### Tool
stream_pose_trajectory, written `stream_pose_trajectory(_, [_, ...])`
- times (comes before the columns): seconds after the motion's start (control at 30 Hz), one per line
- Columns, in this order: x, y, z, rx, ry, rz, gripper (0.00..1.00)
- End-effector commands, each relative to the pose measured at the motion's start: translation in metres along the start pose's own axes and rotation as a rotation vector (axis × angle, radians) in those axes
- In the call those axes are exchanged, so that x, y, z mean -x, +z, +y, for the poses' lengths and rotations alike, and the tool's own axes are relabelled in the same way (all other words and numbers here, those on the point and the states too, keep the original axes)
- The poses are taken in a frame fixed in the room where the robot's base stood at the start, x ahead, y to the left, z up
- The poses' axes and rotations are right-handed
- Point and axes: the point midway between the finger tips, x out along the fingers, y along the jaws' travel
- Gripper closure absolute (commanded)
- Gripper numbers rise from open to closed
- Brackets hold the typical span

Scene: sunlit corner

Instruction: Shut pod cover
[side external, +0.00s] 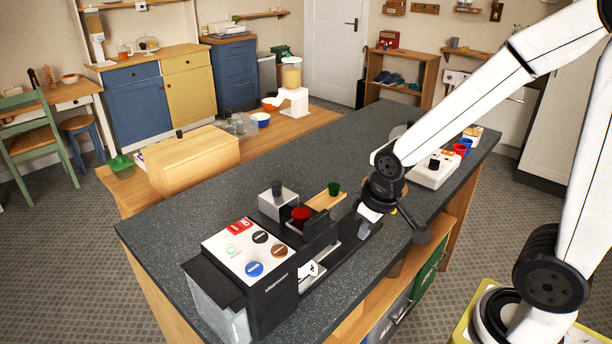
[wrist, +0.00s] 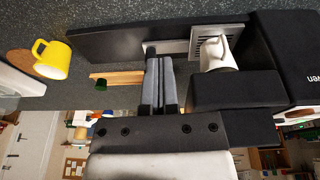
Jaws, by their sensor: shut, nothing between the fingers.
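The coffee machine (side external: 262,262) stands at the near end of the dark counter, with a white button panel on top. A red pod (side external: 301,213) shows in its top, behind the panel. A silver block with a dark knob (side external: 278,202) sits beside the pod; I cannot tell whether this is the pod cover. A dark raised part (side external: 321,229) stands right of the pod. My gripper (side external: 362,229) is to the right of the machine, apart from the pod. In the wrist view my gripper (wrist: 158,52) has its fingers together with nothing between them. The machine's dark body (wrist: 237,90) is to their right.
A white cup (side external: 309,270) sits at the machine's front, also in the wrist view (wrist: 217,53). A wooden holder (side external: 325,200) with a green pod (side external: 334,188) is behind. A yellow mug (wrist: 52,60) is at left.

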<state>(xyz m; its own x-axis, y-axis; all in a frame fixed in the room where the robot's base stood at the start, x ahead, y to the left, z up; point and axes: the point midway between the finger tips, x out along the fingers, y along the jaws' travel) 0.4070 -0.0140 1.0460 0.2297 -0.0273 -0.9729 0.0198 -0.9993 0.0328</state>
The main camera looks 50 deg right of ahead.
Motion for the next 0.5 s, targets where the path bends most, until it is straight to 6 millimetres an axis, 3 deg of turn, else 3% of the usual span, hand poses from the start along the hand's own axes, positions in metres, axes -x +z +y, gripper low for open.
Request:
stream_pose_trajectory(0.13, [0.014, -0.028, 0.019, 0.029, 0.037, 0.004, 1.0])
stream_pose_trajectory(0.27, [0.029, -0.058, 0.023, 0.053, 0.053, 0.011, 1.0])
stream_pose_trajectory(0.5, [0.058, -0.12, -0.001, 0.086, 0.027, 0.042, 1.0])
